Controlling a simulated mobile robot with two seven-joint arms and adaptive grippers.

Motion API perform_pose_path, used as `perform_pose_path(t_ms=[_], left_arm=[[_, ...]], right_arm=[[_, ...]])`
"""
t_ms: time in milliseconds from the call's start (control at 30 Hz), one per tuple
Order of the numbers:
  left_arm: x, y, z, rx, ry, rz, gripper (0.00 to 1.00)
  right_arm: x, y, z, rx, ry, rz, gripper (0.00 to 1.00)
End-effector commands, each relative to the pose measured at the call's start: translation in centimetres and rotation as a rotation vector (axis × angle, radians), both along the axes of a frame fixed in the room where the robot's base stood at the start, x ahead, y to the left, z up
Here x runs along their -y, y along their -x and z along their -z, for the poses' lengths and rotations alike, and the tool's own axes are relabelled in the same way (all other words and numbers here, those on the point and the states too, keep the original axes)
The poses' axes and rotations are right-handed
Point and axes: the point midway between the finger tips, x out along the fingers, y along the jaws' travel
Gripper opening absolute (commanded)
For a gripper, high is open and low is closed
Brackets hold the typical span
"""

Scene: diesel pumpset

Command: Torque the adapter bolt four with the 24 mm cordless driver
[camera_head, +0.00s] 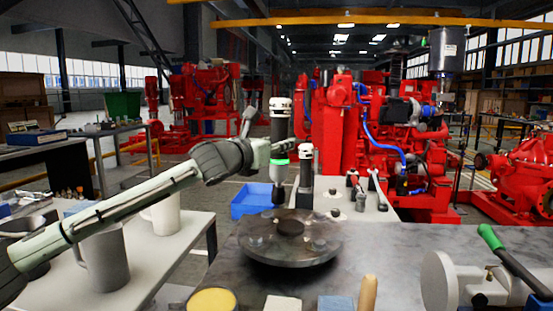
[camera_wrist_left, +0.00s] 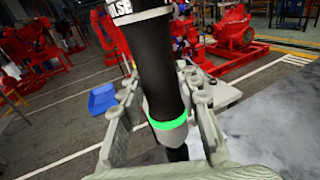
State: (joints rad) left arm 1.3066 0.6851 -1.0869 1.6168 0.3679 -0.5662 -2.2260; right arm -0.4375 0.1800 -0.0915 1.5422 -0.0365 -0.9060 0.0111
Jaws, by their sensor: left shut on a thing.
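My left gripper (camera_head: 272,152) is shut on a black cordless driver (camera_head: 280,122) with a white band near its top and a green ring low down. In the left wrist view the driver (camera_wrist_left: 160,70) lies between the two fingers (camera_wrist_left: 165,110). It points nose down, nearly upright in the head view. The round dark adapter plate (camera_head: 290,258) lies on the grey bench, with a raised centre and several bolt heads (camera_head: 257,241) around it. The driver's nose shows just above the plate's rear left; whether it touches cannot be told. My right gripper is not in view.
A second black driver (camera_head: 305,170) stands on the white table behind, near small sockets and a wrench (camera_head: 376,184). A blue bin (camera_head: 250,202) sits on the floor. Mugs (camera_head: 104,260) stand at left; a green-handled tool (camera_head: 491,238) is at right.

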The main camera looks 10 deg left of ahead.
Motion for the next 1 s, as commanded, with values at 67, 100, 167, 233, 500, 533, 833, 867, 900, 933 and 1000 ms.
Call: perform_pose_path(t_ms=[67, 100, 167, 233, 500, 533, 833, 867, 900, 933, 1000], left_arm=[[3.1, 1.9, 0.0, 0.002, -0.005, 0.021, 0.0], [4.4, 2.9, 0.0, 0.002, -0.01, 0.024, 0.0], [6.0, 4.4, -0.1, 0.003, -0.013, 0.026, 0.0], [7.7, 6.3, -0.3, 0.005, -0.011, 0.024, 0.0], [10.2, 11.5, -1.5, 0.015, 0.018, -0.006, 0.0], [10.2, 11.7, -1.5, 0.014, 0.019, -0.009, 0.0], [10.3, 12.0, -1.7, 0.015, 0.022, -0.015, 0.0], [10.3, 12.0, -1.7, 0.015, 0.022, -0.014, 0.0], [10.3, 12.0, -1.7, 0.015, 0.021, -0.014, 0.0], [10.2, 12.0, -1.7, 0.016, 0.021, -0.015, 0.0], [10.2, 12.0, -1.7, 0.018, 0.021, -0.016, 0.0]], right_arm=[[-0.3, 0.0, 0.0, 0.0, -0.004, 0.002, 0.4], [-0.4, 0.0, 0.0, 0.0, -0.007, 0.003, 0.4], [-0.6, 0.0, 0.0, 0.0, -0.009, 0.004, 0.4], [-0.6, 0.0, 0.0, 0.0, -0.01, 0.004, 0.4], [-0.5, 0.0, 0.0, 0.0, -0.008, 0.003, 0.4], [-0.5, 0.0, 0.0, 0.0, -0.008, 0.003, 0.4], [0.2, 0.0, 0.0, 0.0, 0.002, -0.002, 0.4], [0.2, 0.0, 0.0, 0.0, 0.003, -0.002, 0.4], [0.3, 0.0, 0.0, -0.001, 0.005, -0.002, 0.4], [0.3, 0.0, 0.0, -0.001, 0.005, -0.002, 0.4], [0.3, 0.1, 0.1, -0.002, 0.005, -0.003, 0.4]])
